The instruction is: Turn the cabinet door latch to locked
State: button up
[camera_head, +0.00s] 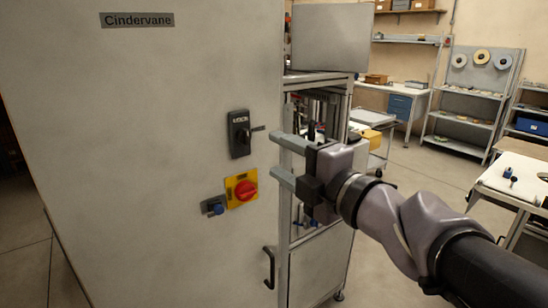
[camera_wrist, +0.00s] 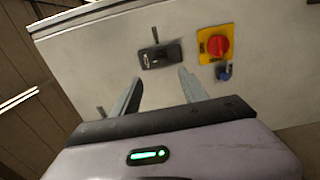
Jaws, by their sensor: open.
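The cabinet door (camera_head: 120,150) is a large pale grey panel at the left of the head view. Its latch (camera_head: 239,135) is a dark plate with a small lever sticking out to the right in that view. The latch also shows in the wrist view (camera_wrist: 160,57), ahead of the fingers, with its lever pointing up. My gripper (camera_head: 277,162) is open and empty, its two fingers pointing at the door, to the right of the latch and apart from it. In the wrist view my gripper (camera_wrist: 158,82) has the latch roughly between its fingertips. The lettering on the latch plate is too small to read.
A red rotary switch on a yellow plate (camera_head: 242,188) sits just below the latch, with a small blue knob (camera_head: 215,206) beside it. A black door handle (camera_head: 269,267) is lower right. A machine frame (camera_head: 318,80) stands behind my gripper.

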jog(key=p+v, duration=0.1)
jog(key=v, duration=0.6)
jog(key=shift+w, duration=0.1)
jog(key=w+d+m+t+h, duration=0.25)
jog(key=d+m+h, duration=0.35)
jog(key=m, duration=0.3)
jog(key=s+d+f+m+g+h, duration=0.5)
jog(key=f+m, duration=0.3)
jog(key=m, duration=0.5)
jog(key=s+a+f+m+g+y, duration=0.3)
jog(key=s+a+f+m+g, duration=0.3)
jog(key=s+f, duration=0.6)
jog(key=s+a+m, duration=0.1)
jog(key=a, duration=0.1)
jog(key=shift+a+f+g, duration=0.25)
jog(key=shift+a+g, duration=0.1)
